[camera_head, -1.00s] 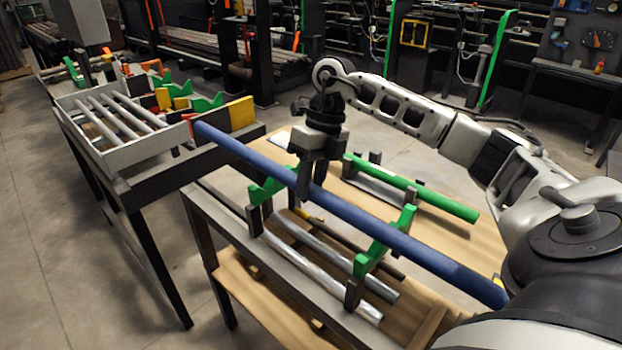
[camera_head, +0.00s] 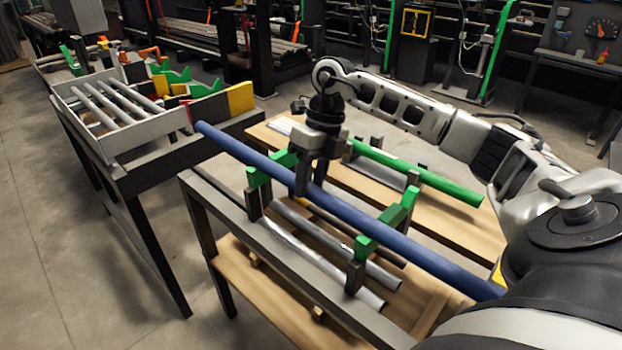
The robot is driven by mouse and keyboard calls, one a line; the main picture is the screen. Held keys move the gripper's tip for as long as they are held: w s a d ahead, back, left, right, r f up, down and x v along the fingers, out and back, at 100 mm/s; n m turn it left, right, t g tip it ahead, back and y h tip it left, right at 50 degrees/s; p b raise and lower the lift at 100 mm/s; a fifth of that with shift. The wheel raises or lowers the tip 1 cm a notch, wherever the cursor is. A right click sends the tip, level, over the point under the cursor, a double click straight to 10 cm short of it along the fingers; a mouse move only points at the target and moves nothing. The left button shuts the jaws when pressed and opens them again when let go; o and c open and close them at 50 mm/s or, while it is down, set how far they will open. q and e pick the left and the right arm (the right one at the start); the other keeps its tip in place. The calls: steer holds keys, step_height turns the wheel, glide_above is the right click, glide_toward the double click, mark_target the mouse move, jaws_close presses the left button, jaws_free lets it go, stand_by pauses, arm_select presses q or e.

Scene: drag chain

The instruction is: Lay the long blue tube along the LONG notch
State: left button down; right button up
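The long blue tube (camera_head: 350,212) runs diagonally from the cart at left to the lower right, where my arm hides its end. My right gripper (camera_head: 308,184) straddles the tube, shut on it, beside the left green notched support (camera_head: 258,177). The tube crosses both this support and the right green notched support (camera_head: 367,247). The right support's green shows on both sides of the tube. I cannot tell whether the tube touches the notch bottoms. My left gripper is out of view.
A green tube (camera_head: 450,187) lies on another rack behind. Silver tubes (camera_head: 325,242) lie below the blue one on the dark-framed table (camera_head: 270,252). At left, a white tray (camera_head: 140,134) of grey tubes stands on a dark cart, close to the blue tube's left end.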

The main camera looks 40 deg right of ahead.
steer(key=shift+o, duration=1.3)
steer(key=p+v, duration=0.2)
steer(key=v, duration=1.4)
